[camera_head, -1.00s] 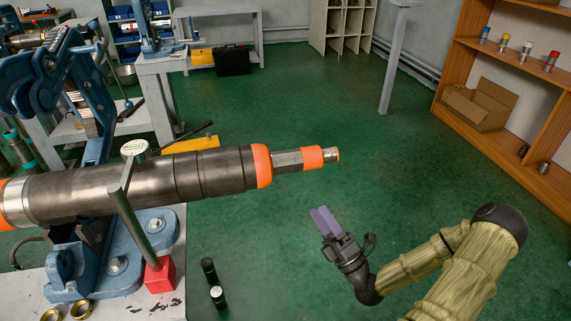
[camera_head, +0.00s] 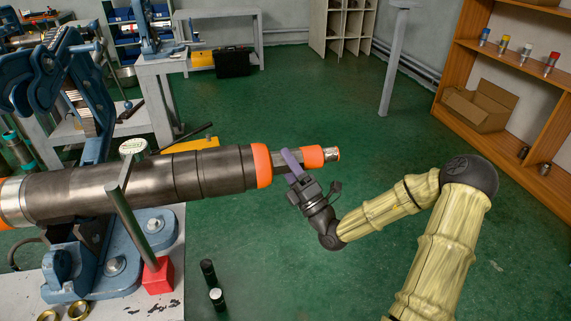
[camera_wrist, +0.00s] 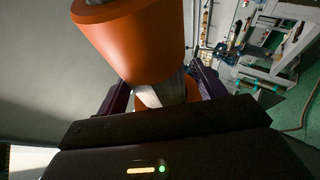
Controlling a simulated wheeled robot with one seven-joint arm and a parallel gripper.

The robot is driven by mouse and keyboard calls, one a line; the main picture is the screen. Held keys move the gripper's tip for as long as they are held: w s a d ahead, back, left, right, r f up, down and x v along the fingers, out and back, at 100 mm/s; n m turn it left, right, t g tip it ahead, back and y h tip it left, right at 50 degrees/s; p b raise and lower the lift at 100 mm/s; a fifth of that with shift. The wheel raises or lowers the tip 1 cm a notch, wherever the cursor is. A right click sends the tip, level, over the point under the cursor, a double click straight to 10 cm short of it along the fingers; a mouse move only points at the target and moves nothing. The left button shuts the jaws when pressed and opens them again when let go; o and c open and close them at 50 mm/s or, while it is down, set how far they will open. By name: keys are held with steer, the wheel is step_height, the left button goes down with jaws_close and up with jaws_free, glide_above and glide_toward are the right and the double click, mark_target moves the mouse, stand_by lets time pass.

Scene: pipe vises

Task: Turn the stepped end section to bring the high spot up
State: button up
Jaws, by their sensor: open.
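A long dark metal pipe (camera_head: 130,185) lies across the blue vise (camera_head: 110,265). Its stepped end section points right: an orange collar (camera_head: 262,166), a grey flat-sided part (camera_head: 282,168) partly hidden by my fingers, a second orange band (camera_head: 313,158) and a small metal tip (camera_head: 331,154). My gripper (camera_head: 293,162) is open at the flat-sided part, with its purple fingers around it. In the wrist view the orange band (camera_wrist: 135,40) fills the upper middle, and the grey part shows behind it between the purple fingers (camera_wrist: 160,95). I cannot tell whether the fingers touch it.
A red block (camera_head: 158,276) stands at the foot of a slanted grey rod by the vise. Two black cylinders (camera_head: 208,272) and brass rings (camera_head: 78,311) are near the bench's front.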

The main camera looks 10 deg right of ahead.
steer(key=shift+w+r, duration=0.1)
steer(key=c, duration=1)
